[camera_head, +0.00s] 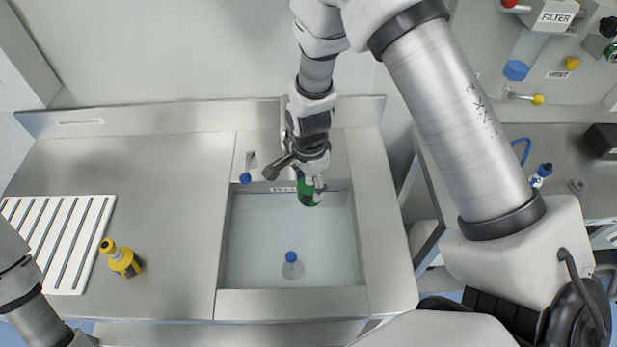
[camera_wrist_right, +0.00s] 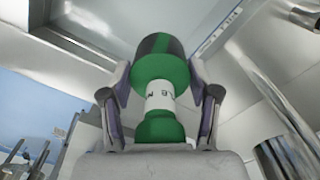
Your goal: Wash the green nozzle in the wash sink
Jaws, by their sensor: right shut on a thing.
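The green nozzle (camera_head: 308,191) is in my right gripper (camera_head: 311,178), over the back right part of the wash sink (camera_head: 333,302). In the right wrist view the nozzle (camera_wrist_right: 160,70) has green ends, a dark band and a white middle with dark lettering. The two fingers of the right gripper (camera_wrist_right: 160,95) press on it from both sides. In the head view the gripper hides part of the nozzle. I cannot tell how far it is above the sink floor. My left arm shows at the lower left edge; its gripper is out of view.
A clear item with a blue cap (camera_head: 291,258) is in the sink near its front. A yellow bottle (camera_head: 124,262) is on the counter beside a white slatted rack (camera_head: 62,235). A blue-tipped tap (camera_head: 246,176) is behind the sink. The counter left of the sink is mostly free.

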